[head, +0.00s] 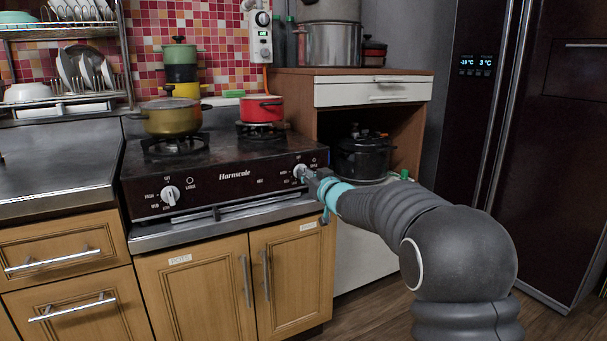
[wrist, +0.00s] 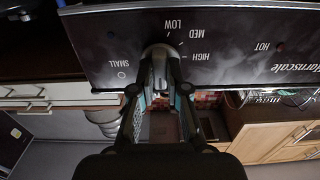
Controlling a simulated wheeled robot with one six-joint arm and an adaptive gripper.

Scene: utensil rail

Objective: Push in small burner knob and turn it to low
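The small burner knob (head: 299,171) is a pale round knob at the right end of the dark stove front. In the wrist view the knob (wrist: 160,49) sits between my fingertips, beside the labels LOW, MED, HIGH and SMALL, which appear upside down. My gripper (head: 314,180) is at the knob, its two fingers (wrist: 161,72) closed in on either side of it. The fingers look to be touching the knob, though the contact is partly hidden. I cannot tell which mark the knob points to.
Another knob (head: 171,195) is at the left of the stove front. A yellow-green pot (head: 171,121) and a red pot (head: 262,109) stand on the burners. A rail (head: 225,212) runs below the panel. A cabinet with a black pot (head: 364,158) stands at right.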

